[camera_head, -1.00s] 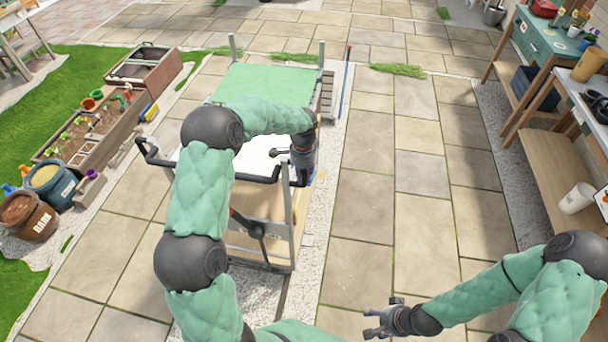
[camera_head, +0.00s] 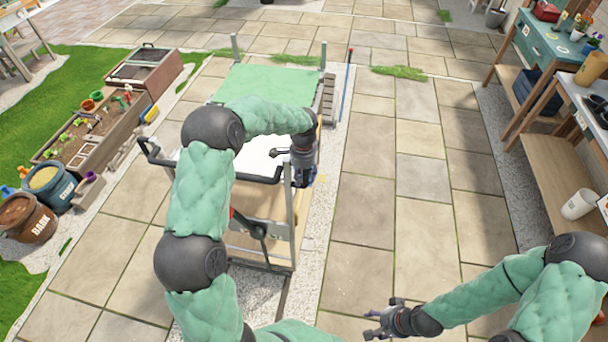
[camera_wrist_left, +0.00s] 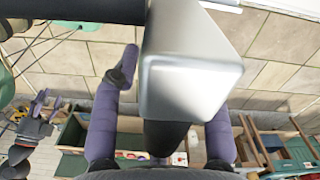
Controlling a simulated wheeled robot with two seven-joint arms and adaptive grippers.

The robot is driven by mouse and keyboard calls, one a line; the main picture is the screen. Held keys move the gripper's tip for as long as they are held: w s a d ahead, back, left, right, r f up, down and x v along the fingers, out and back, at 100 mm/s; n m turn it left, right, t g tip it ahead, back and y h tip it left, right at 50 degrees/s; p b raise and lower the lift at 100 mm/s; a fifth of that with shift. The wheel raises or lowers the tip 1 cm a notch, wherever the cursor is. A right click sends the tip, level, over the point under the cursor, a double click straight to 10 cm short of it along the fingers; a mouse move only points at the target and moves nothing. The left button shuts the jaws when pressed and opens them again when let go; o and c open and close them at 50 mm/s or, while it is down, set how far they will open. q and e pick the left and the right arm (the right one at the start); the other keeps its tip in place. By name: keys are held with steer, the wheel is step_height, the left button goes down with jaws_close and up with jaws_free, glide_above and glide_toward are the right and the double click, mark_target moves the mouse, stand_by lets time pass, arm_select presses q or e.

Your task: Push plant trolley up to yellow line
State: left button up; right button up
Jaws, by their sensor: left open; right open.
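The plant trolley (camera_head: 264,84) stands ahead of me, with a green top, a white surface nearer me, a wooden body and upright metal posts. Its black handle bar (camera_head: 150,152) runs across the near end, partly hidden by my left arm. My left gripper (camera_head: 300,176) is at the right of this end, beside a metal post. In the left wrist view its open purple fingers lie either side of a grey metal part (camera_wrist_left: 190,75). My right gripper (camera_head: 384,320) is open and empty over the paving. I cannot make out a yellow line.
A planter bed (camera_head: 85,135) and bark tub (camera_head: 28,217) line the left, by grass. Wooden benches (camera_head: 550,165) stand at the right, with a white pot (camera_head: 579,204) on the shelf. Paving right of the trolley is clear.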

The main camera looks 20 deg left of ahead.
arm_select(q)
steer(key=shift+d, duration=0.15)
steer(key=shift+w+r, duration=0.1)
steer(key=shift+r, duration=0.25)
step_height(320, 180, up, 11)
steer(key=shift+r, duration=0.15)
stand_by(0.5)
